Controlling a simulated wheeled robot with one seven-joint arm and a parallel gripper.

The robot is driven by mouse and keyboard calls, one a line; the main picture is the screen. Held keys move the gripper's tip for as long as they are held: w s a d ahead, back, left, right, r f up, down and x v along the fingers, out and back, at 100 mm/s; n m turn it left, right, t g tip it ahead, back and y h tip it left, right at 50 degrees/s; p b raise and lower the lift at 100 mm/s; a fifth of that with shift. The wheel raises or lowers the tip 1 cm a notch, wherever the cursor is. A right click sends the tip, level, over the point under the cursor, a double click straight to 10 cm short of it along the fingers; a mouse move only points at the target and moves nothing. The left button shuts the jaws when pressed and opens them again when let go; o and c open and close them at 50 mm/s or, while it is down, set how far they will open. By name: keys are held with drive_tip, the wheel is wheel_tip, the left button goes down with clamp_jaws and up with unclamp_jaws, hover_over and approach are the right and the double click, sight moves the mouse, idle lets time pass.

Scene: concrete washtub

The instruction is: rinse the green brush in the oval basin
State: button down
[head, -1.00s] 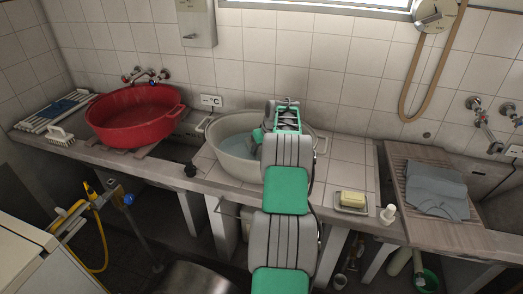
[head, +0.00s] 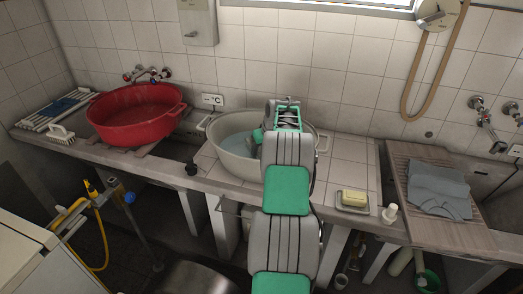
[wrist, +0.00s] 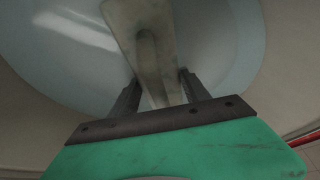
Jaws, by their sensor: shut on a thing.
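The oval basin (head: 227,122) is pale grey, holds bluish water and stands on the tiled counter at the centre. My arm reaches over its front right rim and covers part of it. My gripper (wrist: 159,88) is shut on a pale, flat handle (wrist: 140,22) with a long groove. I take this to be the brush, but no green shows on it and its far end is cut off by the picture's top edge. In the wrist view it is over the basin's inside (wrist: 60,60). I cannot tell whether it touches the water. The head view hides my fingers.
A red tub (head: 133,117) stands left of the basin, with a small white-bristled brush (head: 60,134) farther left. Yellow soap (head: 354,198) on a dish and a small white bottle (head: 390,214) stand to the right. Grey cloth (head: 439,188) lies on a washboard. The wall is close behind.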

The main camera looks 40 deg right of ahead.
drive_tip(key=shift+w+d+r, duration=0.2)
drive_tip(key=shift+d+r, duration=0.05)
wheel_tip(320, 180, up, 18)
drive_tip(key=p, duration=1.2)
drive_tip(key=shift+p, duration=0.4)
drive_tip(key=shift+f, duration=0.2)
wheel_tip(320, 180, down, 18)
drive_tip(key=b, duration=2)
drive_tip(key=shift+s+a+b, duration=0.1)
drive_tip(key=shift+s+b, duration=0.05)
drive_tip(key=shift+b, duration=0.25)
